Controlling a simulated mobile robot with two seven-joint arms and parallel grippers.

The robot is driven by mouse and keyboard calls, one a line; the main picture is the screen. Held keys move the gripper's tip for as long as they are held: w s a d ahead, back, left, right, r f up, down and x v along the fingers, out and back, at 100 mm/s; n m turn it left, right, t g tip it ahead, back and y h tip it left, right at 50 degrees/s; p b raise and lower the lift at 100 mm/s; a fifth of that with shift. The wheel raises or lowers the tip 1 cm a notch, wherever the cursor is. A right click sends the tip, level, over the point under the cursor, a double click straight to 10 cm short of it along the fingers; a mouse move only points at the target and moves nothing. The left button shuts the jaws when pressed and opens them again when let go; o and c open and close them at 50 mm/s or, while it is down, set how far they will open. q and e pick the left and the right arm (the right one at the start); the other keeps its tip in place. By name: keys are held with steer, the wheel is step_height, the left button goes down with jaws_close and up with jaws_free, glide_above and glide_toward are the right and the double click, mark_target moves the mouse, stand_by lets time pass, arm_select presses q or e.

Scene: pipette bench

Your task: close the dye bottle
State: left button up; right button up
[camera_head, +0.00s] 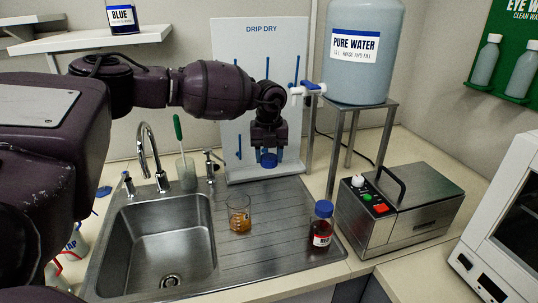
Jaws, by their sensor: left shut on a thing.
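My left gripper (268,153) points down in front of the drip-dry board, above the back of the drainboard. It is shut on a small blue cap (268,160). My right gripper is not in view.
A beaker (239,216) with amber liquid stands on the drainboard (270,250), right of the sink (160,250). The pure water tank (362,50) stands on a metal stand behind. A metal bath (400,210) is at the right. A cylinder with a green brush (186,172) stands behind the sink.

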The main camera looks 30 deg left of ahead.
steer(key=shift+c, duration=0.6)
